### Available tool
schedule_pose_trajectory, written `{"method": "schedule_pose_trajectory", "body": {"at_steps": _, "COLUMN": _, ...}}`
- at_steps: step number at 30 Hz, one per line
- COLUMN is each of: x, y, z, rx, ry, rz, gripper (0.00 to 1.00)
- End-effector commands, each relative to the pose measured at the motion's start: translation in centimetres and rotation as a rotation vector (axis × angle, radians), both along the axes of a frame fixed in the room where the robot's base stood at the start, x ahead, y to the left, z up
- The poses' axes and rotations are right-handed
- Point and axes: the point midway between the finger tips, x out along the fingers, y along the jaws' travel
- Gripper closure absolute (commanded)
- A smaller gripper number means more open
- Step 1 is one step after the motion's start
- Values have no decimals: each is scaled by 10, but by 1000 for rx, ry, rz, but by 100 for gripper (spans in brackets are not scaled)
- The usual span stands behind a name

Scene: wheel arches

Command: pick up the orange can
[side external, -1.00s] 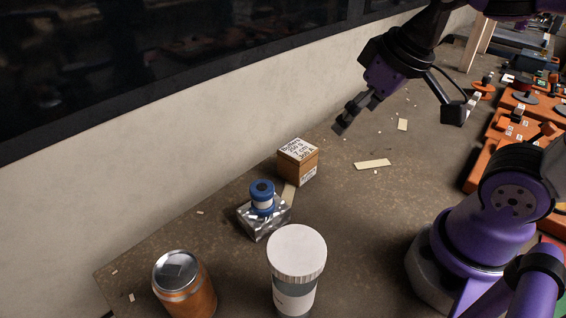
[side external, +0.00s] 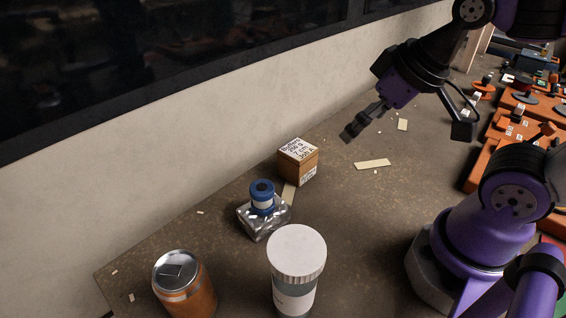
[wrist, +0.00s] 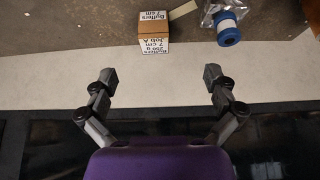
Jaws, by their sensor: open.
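The orange can (side external: 192,299) with a silver top stands upright at the front left of the table in the side view, its lower end cut off by the frame. My gripper (side external: 352,132) is open and empty, above the far part of the table and well away from the can. In the wrist view my gripper (wrist: 160,82) has its two fingers wide apart with nothing between them. The can does not clearly show in the wrist view; only a sliver of something orange is at its right edge.
A white-lidded cup (side external: 297,254) stands right of the can. Behind them are a blue spool on a clear bag (side external: 264,204) and a small labelled box (side external: 298,162). A wall (side external: 110,190) runs along the left. Orange trays (side external: 510,130) lie at the right.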

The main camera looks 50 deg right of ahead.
Motion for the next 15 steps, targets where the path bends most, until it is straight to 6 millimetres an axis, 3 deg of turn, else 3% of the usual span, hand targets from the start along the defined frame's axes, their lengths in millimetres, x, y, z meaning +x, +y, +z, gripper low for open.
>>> {"method": "schedule_pose_trajectory", "body": {"at_steps": 15, "x": 4, "y": 6, "z": 1, "rx": -3, "ry": 2, "rz": 39, "gripper": 0}}
